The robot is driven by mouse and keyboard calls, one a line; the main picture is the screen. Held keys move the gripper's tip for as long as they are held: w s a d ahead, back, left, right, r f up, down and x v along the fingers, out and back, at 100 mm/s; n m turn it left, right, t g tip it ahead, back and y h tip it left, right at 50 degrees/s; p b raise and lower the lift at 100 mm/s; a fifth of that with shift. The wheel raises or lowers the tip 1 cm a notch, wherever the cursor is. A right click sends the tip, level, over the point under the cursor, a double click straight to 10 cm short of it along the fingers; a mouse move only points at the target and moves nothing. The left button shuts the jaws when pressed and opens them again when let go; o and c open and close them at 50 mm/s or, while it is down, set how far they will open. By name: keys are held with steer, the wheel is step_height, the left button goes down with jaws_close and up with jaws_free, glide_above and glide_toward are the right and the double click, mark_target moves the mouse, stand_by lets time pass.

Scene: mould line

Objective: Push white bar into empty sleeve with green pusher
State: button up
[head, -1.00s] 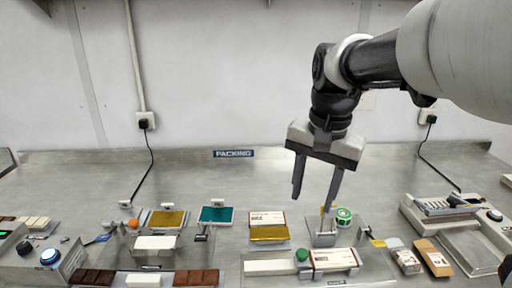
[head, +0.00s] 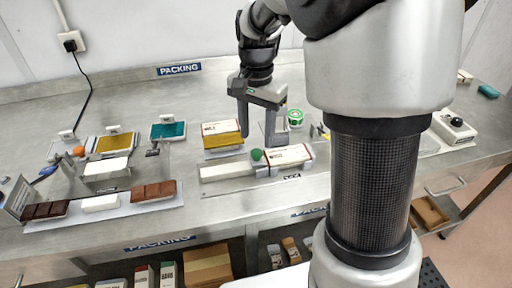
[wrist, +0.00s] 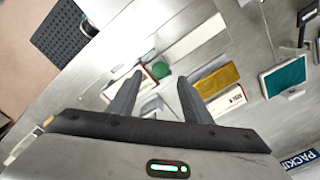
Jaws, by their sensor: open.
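The green pusher (head: 257,154) is a round knob on a slide at the packing jig, between a long pale white bar (head: 225,171) on its left and a white labelled sleeve (head: 290,154) on its right. My gripper (head: 256,138) is open and points down just above the knob. In the wrist view the green knob (wrist: 160,69) shows between my two fingertips (wrist: 160,77), with no clear contact. The long bar also shows in the wrist view (wrist: 200,37). The sleeve is partly hidden by my finger there, and I cannot see whether it is empty.
A gold bar with a white box (head: 222,138) stands just behind the jig. A green tape roll (head: 295,117) is behind right. A tray (head: 70,215) holds dark, white and brown bars at left.

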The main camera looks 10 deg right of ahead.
mark_target(256, 152)
step_height(256, 152, down, 5)
steer(key=shift+f, duration=0.1)
stand_by(0.3)
steer(key=shift+a, duration=0.1)
jaws_close()
